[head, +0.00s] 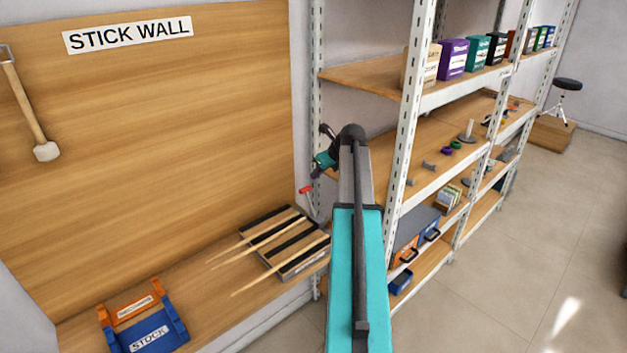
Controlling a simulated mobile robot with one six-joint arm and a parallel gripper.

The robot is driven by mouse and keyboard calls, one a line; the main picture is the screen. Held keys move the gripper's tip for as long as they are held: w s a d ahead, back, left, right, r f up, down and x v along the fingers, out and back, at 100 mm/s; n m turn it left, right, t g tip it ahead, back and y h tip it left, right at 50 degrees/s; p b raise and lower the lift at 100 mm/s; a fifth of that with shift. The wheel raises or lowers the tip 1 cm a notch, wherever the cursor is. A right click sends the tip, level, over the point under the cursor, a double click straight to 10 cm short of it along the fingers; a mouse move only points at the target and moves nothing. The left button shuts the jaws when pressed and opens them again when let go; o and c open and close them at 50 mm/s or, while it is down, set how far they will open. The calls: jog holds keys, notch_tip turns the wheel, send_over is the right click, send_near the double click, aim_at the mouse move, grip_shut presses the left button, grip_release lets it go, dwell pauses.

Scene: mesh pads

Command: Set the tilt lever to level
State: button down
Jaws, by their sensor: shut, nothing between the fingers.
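A small lever with a red grip (305,190) stands at the right end of the bench, by the back right corner of a dark slatted rack (285,240). I take it to be the tilt lever; its thin rod runs down towards the rack, and I cannot tell its setting. My teal arm reaches up from the bottom of the head view and bends left at its dark top joint. My gripper (314,173) is small and dark at the end of the teal wrist, just above the red grip. It is shut and empty. I cannot tell whether it touches the lever.
Several thin sticks lie across the rack. A blue STOCK holder (155,331) with an orange part sits at the bench's front left. A mallet-like tool (28,110) hangs on the STICK WALL board (160,140).

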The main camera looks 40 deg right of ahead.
jog(key=shift+b+v, duration=0.65)
jog(key=shift+v, duration=2)
jog(key=shift+w, duration=0.15)
